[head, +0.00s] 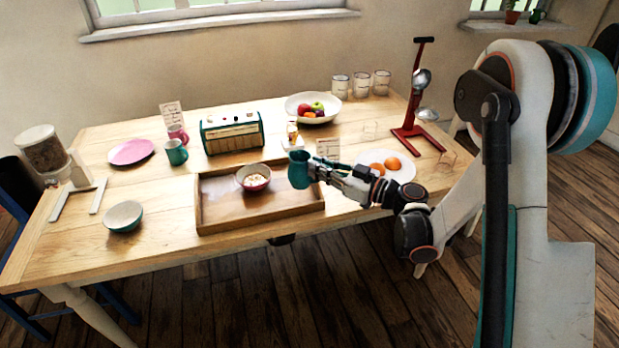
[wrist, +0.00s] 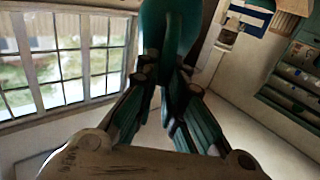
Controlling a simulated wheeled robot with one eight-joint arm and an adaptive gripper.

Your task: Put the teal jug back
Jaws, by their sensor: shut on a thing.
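The teal jug (head: 299,170) is held at the tip of my gripper (head: 316,172), over the right part of the wooden tray (head: 262,216). I cannot tell from the head view how high above the tray it is. In the wrist view the jug (wrist: 168,30) fills the top middle, and the fingers of my gripper (wrist: 168,85) close on it. Its base and most of its body are out of that view. The jug looks about upright in the head view.
A bowl (head: 254,184) with food stands in the tray. A plate with orange fruits (head: 408,166) lies under or beside my forearm. A radio (head: 232,136), a teal mug (head: 176,154), a fruit bowl (head: 300,116) and a red stand (head: 409,132) stand behind.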

